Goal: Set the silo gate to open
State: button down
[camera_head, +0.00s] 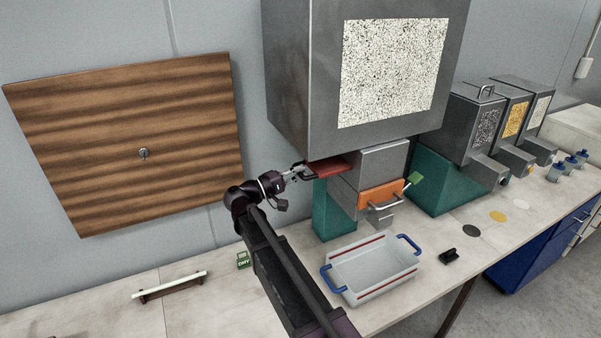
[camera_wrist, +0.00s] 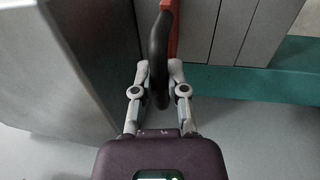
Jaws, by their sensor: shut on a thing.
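The large grey silo (camera_head: 290,75) with a speckled window hangs on the wall. My gripper (camera_head: 297,174) is at the left end of the plate. In the wrist view my gripper (camera_wrist: 158,78) is shut on the curved black gate handle (camera_wrist: 160,40), which stands between the two fingers. A strip of the red gate (camera_wrist: 174,32) shows beside the handle. How far the plate reaches inside the silo is hidden.
Below is an orange panel (camera_head: 381,195) with a metal handle. A grey tray (camera_head: 372,271) with blue handles stands on the bench. A teal support (camera_head: 334,215) is right of my arm. Smaller hoppers (camera_head: 474,120) stand at right. A wooden board (camera_head: 125,140) hangs left.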

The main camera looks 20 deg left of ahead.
jog(key=shift+a, duration=0.15)
jog(key=c, duration=0.9)
grip_release()
jog(key=shift+o, duration=1.3)
jog(key=shift+s+a, duration=0.15)
jog(key=shift+s, duration=0.05)
jog(key=shift+w+d, duration=0.2)
jog(key=shift+s, duration=0.2)
